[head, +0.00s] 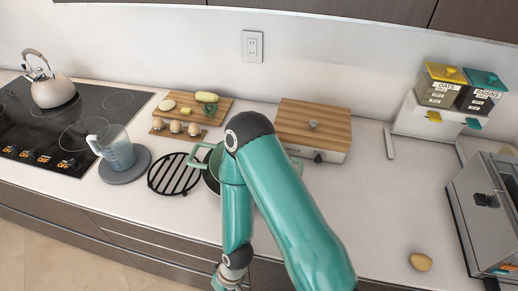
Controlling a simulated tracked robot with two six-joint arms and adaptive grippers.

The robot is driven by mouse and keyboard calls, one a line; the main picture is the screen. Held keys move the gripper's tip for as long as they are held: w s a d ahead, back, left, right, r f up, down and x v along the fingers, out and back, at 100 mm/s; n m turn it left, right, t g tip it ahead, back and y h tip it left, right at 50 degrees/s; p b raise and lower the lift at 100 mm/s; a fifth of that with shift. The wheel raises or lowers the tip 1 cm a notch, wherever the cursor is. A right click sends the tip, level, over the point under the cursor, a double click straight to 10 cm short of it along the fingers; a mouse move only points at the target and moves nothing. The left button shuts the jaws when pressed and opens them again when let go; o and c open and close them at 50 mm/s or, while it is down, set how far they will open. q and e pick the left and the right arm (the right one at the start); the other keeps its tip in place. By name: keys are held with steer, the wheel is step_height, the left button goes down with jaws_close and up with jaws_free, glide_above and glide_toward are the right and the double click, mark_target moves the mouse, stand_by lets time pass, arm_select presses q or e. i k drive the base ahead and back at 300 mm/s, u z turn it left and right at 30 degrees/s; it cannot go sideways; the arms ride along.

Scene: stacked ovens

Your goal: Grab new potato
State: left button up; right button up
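A small tan potato (421,262) lies on the white counter (375,215) at the lower right, near the front edge and left of the silver oven. One teal arm of mine, seemingly the right, rises from the bottom edge and bends down over the middle of the counter. Its wrist reaches the bottom edge, well left of the potato, and its fingers are out of frame. My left gripper is not in view.
My arm partly hides a green-handled pot (201,157). Nearby are a black trivet (174,174), a wood-topped appliance (313,125), a food board (187,104) and a jug (113,150). A silver oven (485,215) stands right of the potato. The counter around the potato is clear.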

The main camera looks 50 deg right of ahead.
mark_target(422, 262)
steer(key=k, duration=0.5)
steer(key=u, duration=0.65)
steer(key=i, duration=0.2)
steer(key=z, duration=2.75)
steer(key=k, duration=1)
steer(key=z, duration=0.5)
steer(key=i, duration=1)
